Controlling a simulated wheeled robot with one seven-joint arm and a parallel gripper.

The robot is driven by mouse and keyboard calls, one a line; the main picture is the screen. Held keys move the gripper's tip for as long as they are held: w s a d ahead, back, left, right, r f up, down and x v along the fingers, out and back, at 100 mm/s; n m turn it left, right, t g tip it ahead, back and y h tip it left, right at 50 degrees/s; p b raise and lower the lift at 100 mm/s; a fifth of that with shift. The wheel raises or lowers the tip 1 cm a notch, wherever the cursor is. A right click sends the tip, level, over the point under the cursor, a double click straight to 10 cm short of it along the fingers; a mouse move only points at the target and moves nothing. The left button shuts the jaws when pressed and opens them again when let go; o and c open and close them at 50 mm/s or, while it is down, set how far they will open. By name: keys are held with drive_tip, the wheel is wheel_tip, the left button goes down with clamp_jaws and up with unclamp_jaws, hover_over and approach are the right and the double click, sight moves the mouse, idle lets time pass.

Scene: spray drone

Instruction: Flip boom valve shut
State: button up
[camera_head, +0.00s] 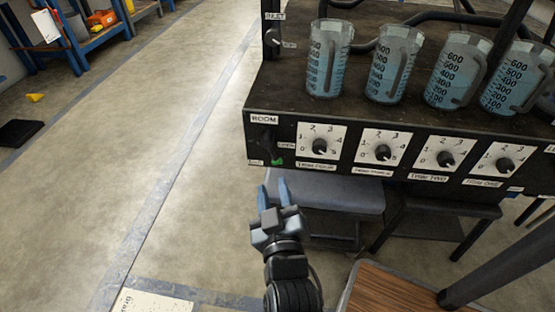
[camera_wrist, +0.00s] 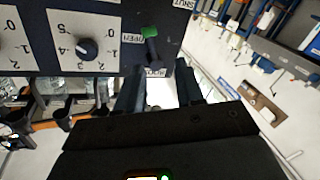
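The boom valve is a dark lever with a green tip (camera_head: 276,162) at the left end of the black panel, under the BOOM label. It also shows in the wrist view (camera_wrist: 151,32), where the green tip lies beside the OPEN label. The SHUT label (camera_wrist: 183,4) is farther off, toward the panel's edge. My gripper (camera_head: 275,190) is just below the panel's left end in the head view, fingers pointing up. In the wrist view its two fingers (camera_wrist: 158,88) are apart with nothing between them. The lever is beyond the fingertips, apparently not touched.
Several dials (camera_head: 320,146) run along the panel right of the valve. Several measuring jugs of blue liquid (camera_head: 328,60) stand on the bench top (camera_head: 275,85) above. A grey seat (camera_head: 335,192) is under the panel.

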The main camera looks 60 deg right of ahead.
sight(273, 155)
drive_tip(key=shift+m+g+h, duration=0.4)
drive_tip(key=shift+m+g, duration=0.1)
drive_tip(key=x, duration=0.3)
drive_tip(key=b+x, duration=0.1)
drive_tip(key=x, duration=0.2)
drive_tip(key=b+x, duration=0.1)
drive_tip(key=x, duration=0.2)
drive_tip(key=shift+d+r, duration=0.15)
drive_tip(key=shift+r, duration=0.2)
drive_tip(key=shift+s, duration=0.1)
clamp_jaws()
